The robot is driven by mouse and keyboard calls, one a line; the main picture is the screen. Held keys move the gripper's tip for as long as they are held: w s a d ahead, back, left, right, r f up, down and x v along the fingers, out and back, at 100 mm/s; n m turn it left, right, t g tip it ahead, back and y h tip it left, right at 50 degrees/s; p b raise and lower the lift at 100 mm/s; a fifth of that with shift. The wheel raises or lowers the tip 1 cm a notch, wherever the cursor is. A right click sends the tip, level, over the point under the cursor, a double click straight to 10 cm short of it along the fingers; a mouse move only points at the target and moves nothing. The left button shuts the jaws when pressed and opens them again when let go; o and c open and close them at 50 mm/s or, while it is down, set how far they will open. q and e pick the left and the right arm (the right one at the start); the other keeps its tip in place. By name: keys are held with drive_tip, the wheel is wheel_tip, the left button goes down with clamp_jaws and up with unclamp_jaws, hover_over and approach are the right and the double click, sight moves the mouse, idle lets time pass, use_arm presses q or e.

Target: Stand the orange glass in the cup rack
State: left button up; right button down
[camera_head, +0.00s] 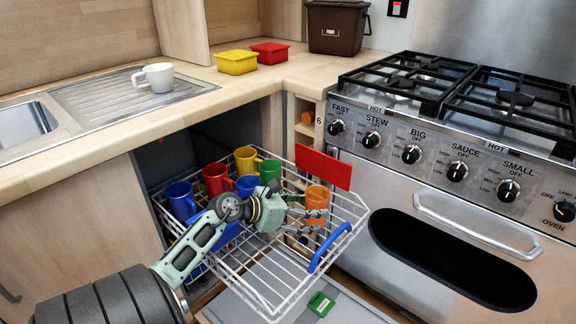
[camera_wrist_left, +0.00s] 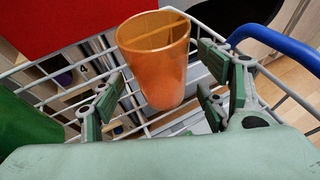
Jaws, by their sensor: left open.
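The orange glass (camera_head: 317,198) is upright at the right end of the white wire cup rack (camera_head: 262,284), near the blue handle. In the left wrist view the orange glass (camera_wrist_left: 155,62) is ahead of my fingers, with the rack's wires (camera_wrist_left: 282,88) around and behind it. My left gripper (camera_head: 312,217) is at the glass in the head view. In the wrist view its two green fingers (camera_wrist_left: 160,78) are spread apart, one on each side of the glass. Whether either finger touches the glass I cannot tell. The base of the glass is partly hidden in the head view.
Several coloured mugs, including a yellow one (camera_head: 246,160) and a red one (camera_head: 216,180), stand at the rack's left. A red panel (camera_head: 323,167) rises behind the glass. The blue handle (camera_head: 329,248) is at the rack's right edge, close to the cooker (camera_head: 400,200).

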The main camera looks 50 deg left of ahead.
use_arm(q)
drive_tip(key=p+v, duration=0.1)
drive_tip(key=v, duration=0.7)
drive_tip(key=shift+s+a+r, duration=0.1)
drive_tip(key=shift+s, duration=0.2)
use_arm(e)
drive_tip(key=shift+w+f, duration=0.15)
drive_tip(key=shift+f, duration=0.15)
drive_tip(key=shift+w+r, duration=0.15)
drive_tip(key=shift+r, duration=0.05)
